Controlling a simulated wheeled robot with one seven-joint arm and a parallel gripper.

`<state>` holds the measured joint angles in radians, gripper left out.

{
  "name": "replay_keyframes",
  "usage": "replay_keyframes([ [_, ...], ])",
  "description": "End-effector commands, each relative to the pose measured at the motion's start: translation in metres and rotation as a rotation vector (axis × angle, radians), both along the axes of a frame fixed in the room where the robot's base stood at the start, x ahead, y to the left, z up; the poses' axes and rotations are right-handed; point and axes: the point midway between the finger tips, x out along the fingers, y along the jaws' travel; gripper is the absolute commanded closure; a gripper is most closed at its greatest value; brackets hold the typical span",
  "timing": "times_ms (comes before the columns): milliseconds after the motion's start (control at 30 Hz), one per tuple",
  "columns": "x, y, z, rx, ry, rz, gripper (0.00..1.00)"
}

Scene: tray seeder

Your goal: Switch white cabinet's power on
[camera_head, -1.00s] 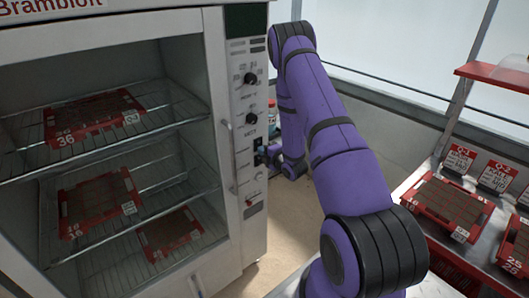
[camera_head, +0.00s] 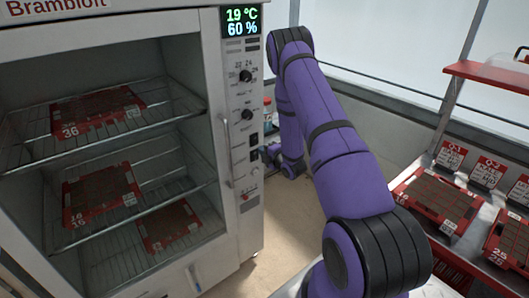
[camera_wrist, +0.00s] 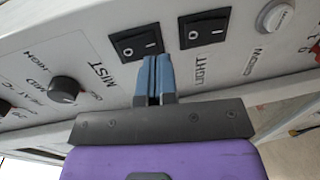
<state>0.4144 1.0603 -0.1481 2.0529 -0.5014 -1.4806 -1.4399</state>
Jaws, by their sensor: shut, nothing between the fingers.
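The white cabinet (camera_head: 215,60) stands at the left, its narrow control panel on its right edge. Its display (camera_head: 241,20) is lit and reads 19 °C and 60 %. My gripper (camera_head: 265,152) is at the panel beside the rocker switches. In the wrist view my gripper (camera_wrist: 157,60) has its blue fingers together and empty, tips at the lower edge of a black rocker switch (camera_wrist: 137,42). Whether they touch it I cannot tell. A second rocker switch (camera_wrist: 205,28) sits to the right, above the word LIGHT. The fingers partly cover the panel between the labels.
A knob (camera_wrist: 65,89) and a round white button (camera_wrist: 275,18) flank the switches. Red trays (camera_head: 100,195) lie on wire racks inside the cabinet. A bench with red trays (camera_head: 440,200) and label cards stands at the right. Floor (camera_head: 290,210) shows between cabinet and bench.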

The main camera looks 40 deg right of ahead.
Motion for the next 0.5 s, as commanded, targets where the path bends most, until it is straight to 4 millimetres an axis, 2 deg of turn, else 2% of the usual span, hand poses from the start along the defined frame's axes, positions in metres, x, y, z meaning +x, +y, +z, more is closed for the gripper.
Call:
replay_keyframes([
  [67, 0.003, -0.001, -0.001, -0.001, 0.0, 0.0, 1.0],
  [500, -0.052, -0.001, -0.008, 0.0, 0.003, 0.0, 1.0],
])
